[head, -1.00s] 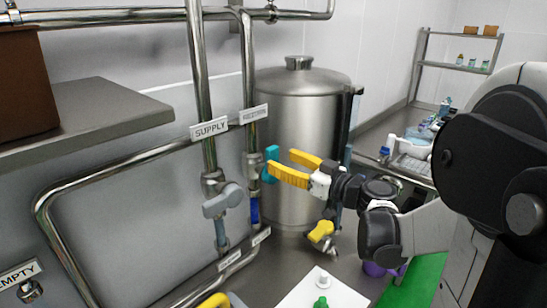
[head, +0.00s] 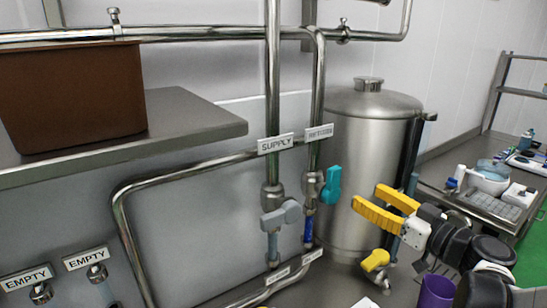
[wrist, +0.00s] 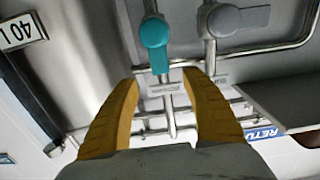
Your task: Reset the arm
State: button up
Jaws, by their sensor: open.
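My gripper (head: 366,196) shows two yellow fingers spread apart, with nothing between them. It hangs in front of the steel tank (head: 350,130), to the right of the teal valve handle (head: 331,185) and apart from it. In the wrist view my gripper (wrist: 161,80) frames the teal handle (wrist: 154,35) beyond its fingertips. A grey valve handle (head: 281,216) sits on the SUPPLY pipe, left of the teal one. It also shows in the wrist view (wrist: 225,20).
A yellow tap handle (head: 375,260) is below my gripper, at the tank's base. A shelf (head: 190,120) with a brown box (head: 70,95) juts out at left. A purple cup (head: 436,292) stands near my arm. A cluttered counter (head: 430,165) is at right.

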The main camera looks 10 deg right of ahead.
jog(key=s+a+f+m+g+b, duration=0.1)
jog(key=s+a+f+g+b, duration=0.1)
jog(key=a+f+g, duration=0.35)
jog(key=s+a+f+m+g+b, duration=0.1)
jog(key=s+a+f+g+b, duration=0.15)
jog(key=a+f, duration=0.55)
jog(key=s+a+f+m+g+h+b, duration=0.1)
jog(key=s+a+f+m+h+b, duration=0.1)
jog(key=s+f+h, duration=0.4)
jog(key=s+a+f+b, duration=0.1)
jog(key=s+b, duration=0.1)
jog(key=s, duration=0.1)
jog(key=shift+s+g, duration=0.25)
jog(key=shift+g, duration=0.15)
jog(key=shift+f, duration=0.15)
dwell(5.2)
